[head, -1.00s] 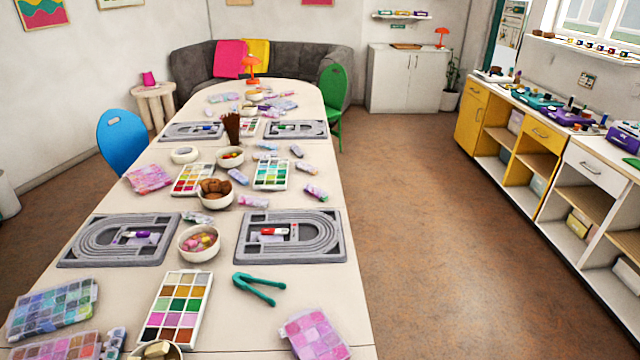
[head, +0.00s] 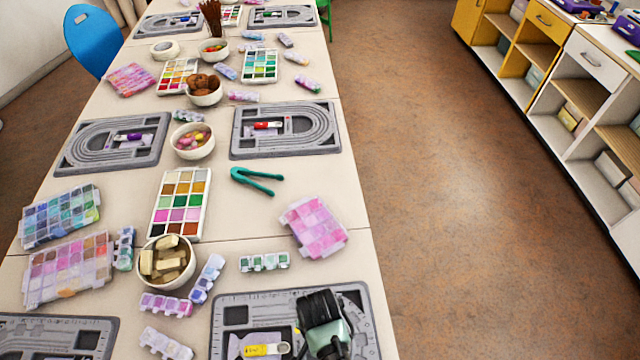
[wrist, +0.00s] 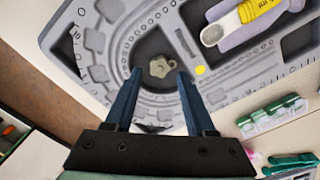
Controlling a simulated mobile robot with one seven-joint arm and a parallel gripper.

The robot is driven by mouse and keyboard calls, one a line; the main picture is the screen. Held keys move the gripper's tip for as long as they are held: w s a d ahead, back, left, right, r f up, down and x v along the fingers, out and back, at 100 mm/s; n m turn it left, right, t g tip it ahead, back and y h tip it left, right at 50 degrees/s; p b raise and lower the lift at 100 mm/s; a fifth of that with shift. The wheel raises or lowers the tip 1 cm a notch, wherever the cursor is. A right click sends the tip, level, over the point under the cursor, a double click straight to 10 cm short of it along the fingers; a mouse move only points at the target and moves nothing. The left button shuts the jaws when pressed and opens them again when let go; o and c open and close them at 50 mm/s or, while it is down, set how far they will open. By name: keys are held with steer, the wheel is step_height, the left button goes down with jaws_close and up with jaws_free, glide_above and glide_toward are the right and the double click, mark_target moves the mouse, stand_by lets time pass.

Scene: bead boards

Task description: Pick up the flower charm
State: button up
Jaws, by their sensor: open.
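The flower charm (wrist: 161,67) is a small grey-beige flower shape. In the wrist view it lies in a dark recess of a grey bead board (wrist: 62,32). My gripper (wrist: 159,74) is open, its two dark blue fingers pointing at the charm, one tip on either side of it in the picture. I cannot tell how far above it the tips are. In the head view my arm's end hangs over the near right bead board (head: 232,297); the fingertips and the charm are not visible there.
A green bead strip (head: 264,262) and a pink bead box (head: 314,228) lie just beyond the board. A bowl of beige blocks (head: 168,262) stands to its left.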

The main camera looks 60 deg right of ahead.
steer(key=shift+d+f, duration=0.15)
steer(key=shift+f, duration=1.55)
steer(key=shift+c, duration=0.2)
jaws_close()
